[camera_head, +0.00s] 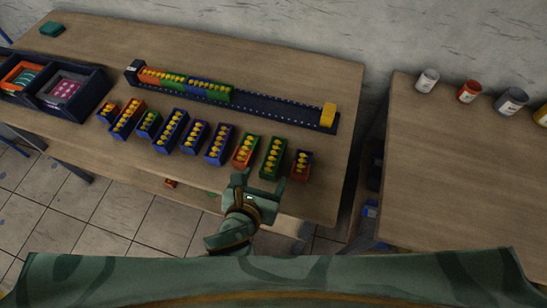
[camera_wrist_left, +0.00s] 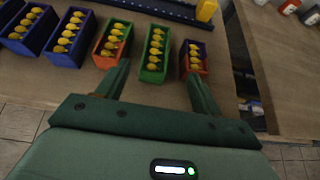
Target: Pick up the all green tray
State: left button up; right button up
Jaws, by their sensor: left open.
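The all green tray (camera_head: 268,175) stands near the table's front edge, second from the right in a row of small trays, with yellow pieces in it. It also shows in the left wrist view (camera_wrist_left: 152,76), just beyond my fingers. My left gripper (camera_head: 261,182) is open and empty at the near end of this tray. In the left wrist view its two fingers (camera_wrist_left: 157,78) point toward the tray, one to each side. I cannot tell whether they touch it. My right gripper is not in view.
An orange-and-green tray (camera_head: 243,152) stands close on the left and a blue-and-orange tray (camera_head: 301,165) close on the right. A long dark rail (camera_head: 275,107) with a yellow block (camera_head: 328,116) lies behind. Dark bins (camera_head: 78,107) stand at far left.

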aim_at(274, 154)
pick_arm(q)
jog(key=b+x, duration=0.1)
jog(key=x, duration=0.5)
jog(key=shift+w+f, duration=0.1)
jog(key=b+x, duration=0.2)
jog(key=x, duration=0.3)
jog(key=shift+w+a, duration=0.15)
jog(key=shift+w, duration=0.2)
jog(key=shift+c, duration=0.3)
jog(key=c, duration=1)
